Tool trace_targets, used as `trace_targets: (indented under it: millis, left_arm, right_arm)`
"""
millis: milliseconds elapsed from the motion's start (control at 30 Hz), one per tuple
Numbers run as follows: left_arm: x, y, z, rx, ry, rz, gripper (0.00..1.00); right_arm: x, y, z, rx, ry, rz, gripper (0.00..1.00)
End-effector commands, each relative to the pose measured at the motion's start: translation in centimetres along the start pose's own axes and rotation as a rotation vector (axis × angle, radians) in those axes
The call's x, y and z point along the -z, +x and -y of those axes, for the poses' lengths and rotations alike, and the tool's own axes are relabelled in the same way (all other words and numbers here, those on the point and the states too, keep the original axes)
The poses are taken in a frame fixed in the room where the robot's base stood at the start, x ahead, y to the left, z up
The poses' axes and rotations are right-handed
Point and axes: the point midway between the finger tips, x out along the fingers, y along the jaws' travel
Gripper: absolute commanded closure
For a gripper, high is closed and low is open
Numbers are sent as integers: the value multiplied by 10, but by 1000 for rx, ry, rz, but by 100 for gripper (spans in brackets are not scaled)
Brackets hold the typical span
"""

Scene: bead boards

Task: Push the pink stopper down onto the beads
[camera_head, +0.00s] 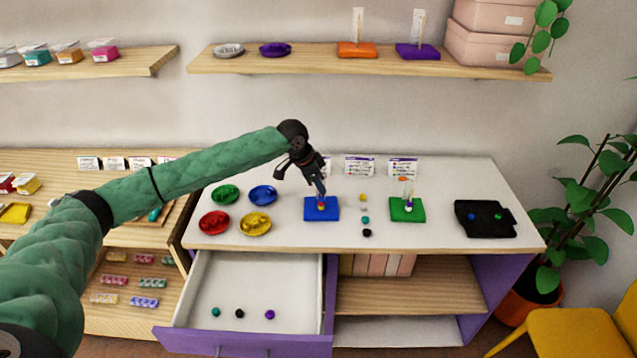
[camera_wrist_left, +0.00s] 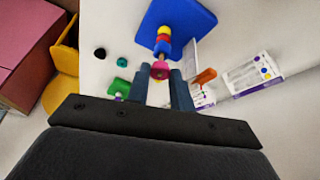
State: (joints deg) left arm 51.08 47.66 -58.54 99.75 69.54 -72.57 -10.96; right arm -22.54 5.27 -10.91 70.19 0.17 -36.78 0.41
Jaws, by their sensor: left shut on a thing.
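The blue board (camera_head: 310,215) lies on the white tabletop, with a short stack of coloured beads at its middle. A small gap shows between stopper and beads. In the head view my left gripper (camera_head: 320,188) points down just above the blue board and hides the stopper. My right gripper is not in view.
A green board (camera_head: 412,216) with a peg stands to the right, with several loose beads (camera_head: 365,220) between the boards. Coloured dishes (camera_head: 256,224) are at left. A black tray (camera_head: 480,228) is at far right. An open drawer (camera_head: 250,315) juts out in front.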

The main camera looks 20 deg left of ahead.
Motion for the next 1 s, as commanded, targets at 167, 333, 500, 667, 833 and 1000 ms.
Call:
trace_targets:
  millis: [167,333,500,667,833,1000]
  left_arm:
    - [-2,5,0,0,0,0,98]
    - [-4,8,0,0,0,1,98]
    - [-5,12,0,0,0,1,98]
    - [-7,16,0,0,0,1,98]
    - [-7,16,0,0,0,0,98]
    - [-7,16,0,0,0,0,98]
  right_arm:
    - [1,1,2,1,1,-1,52]
    - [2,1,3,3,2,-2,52]
    - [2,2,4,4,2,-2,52]
    - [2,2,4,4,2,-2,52]
    - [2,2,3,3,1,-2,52]
    - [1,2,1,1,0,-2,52]
